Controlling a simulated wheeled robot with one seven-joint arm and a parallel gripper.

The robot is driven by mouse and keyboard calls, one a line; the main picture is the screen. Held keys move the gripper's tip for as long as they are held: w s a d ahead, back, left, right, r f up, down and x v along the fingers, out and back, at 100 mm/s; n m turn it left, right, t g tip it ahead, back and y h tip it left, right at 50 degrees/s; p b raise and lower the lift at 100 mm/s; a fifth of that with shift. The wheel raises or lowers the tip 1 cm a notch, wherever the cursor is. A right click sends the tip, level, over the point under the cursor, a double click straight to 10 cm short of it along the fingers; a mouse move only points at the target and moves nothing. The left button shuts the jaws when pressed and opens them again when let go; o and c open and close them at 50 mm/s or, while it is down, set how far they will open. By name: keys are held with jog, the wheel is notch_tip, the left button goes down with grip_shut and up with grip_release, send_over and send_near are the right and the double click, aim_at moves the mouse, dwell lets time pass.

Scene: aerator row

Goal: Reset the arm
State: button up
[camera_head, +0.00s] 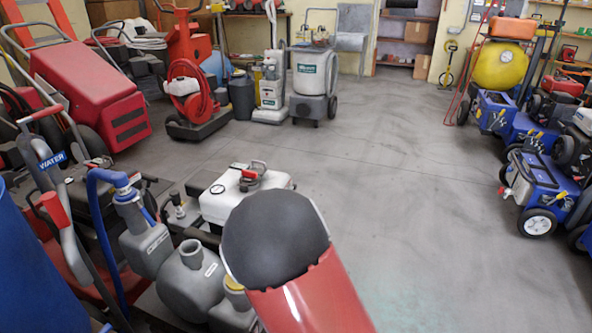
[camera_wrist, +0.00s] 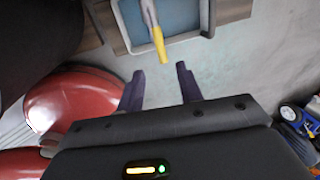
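My gripper (camera_wrist: 160,69) shows in the wrist view with its two dark purple fingers spread apart. Nothing is between them that they touch. The yellow handle (camera_wrist: 158,43) of a tool ends just beyond the fingertips, in line with the gap. The tool lies over a grey-rimmed tray (camera_wrist: 121,30) with a blue inside. In the head view, my red arm link with a dark rounded end rises from the bottom centre. My gripper cannot be seen there.
Grey and white machines (camera_head: 190,283) crowd the lower left, close to my arm. A red machine (camera_head: 90,93) stands upper left. Blue wheeled machines (camera_head: 541,187) line the right. The grey floor (camera_head: 410,200) in the middle is clear. Shelves (camera_head: 405,40) stand at the back.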

jog(key=s+d+r+n+y, duration=0.25)
jog(key=r+n, duration=0.35)
jog(key=r, duration=0.3)
jog(key=s+d+r+n+y, duration=0.1)
jog(key=s+r+n, duration=0.35)
jog(key=r, duration=0.45)
jog(key=s+d+r+n+t+h, duration=0.2)
jog(key=s+d+r+n+t, duration=0.1)
jog(key=s+d+r+n, duration=0.4)
jog(key=s+r+n, duration=0.3)
jog(key=s+n, duration=0.1)
jog(key=n, duration=0.1)
jog(key=shift+s+r+t+h, duration=0.25)
jog(key=shift+s+t+h, duration=0.05)
jog(key=shift+s+h, duration=0.1)
jog(key=shift+f, duration=0.1)
